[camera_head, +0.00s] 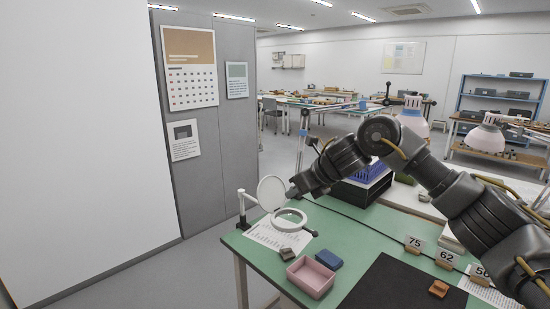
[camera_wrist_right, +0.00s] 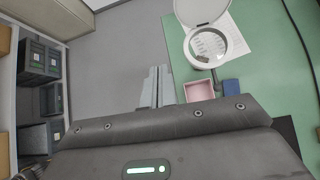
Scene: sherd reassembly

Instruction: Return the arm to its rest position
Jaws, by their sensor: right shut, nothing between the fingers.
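My right arm reaches in from the right in the head view, over the green table (camera_head: 245,247). Its gripper (camera_head: 292,193) is at the table's far left, beside the round magnifier (camera_head: 271,193). In the right wrist view the two fingers (camera_wrist_right: 157,86) are together, with nothing between them. A pink tray (camera_head: 311,277) lies below and in front of the gripper; it also shows in the wrist view (camera_wrist_right: 199,91). A terracotta sherd (camera_head: 438,288) lies on the black mat (camera_head: 385,285). My left gripper is not in view.
A blue block (camera_head: 329,259) and a small grey-brown piece (camera_head: 287,253) lie near the pink tray. A printed sheet (camera_head: 267,238) lies under the magnifier. Number cards (camera_head: 414,243) stand along the mat's back edge. A dark crate with blue contents (camera_head: 369,172) stands behind the arm.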

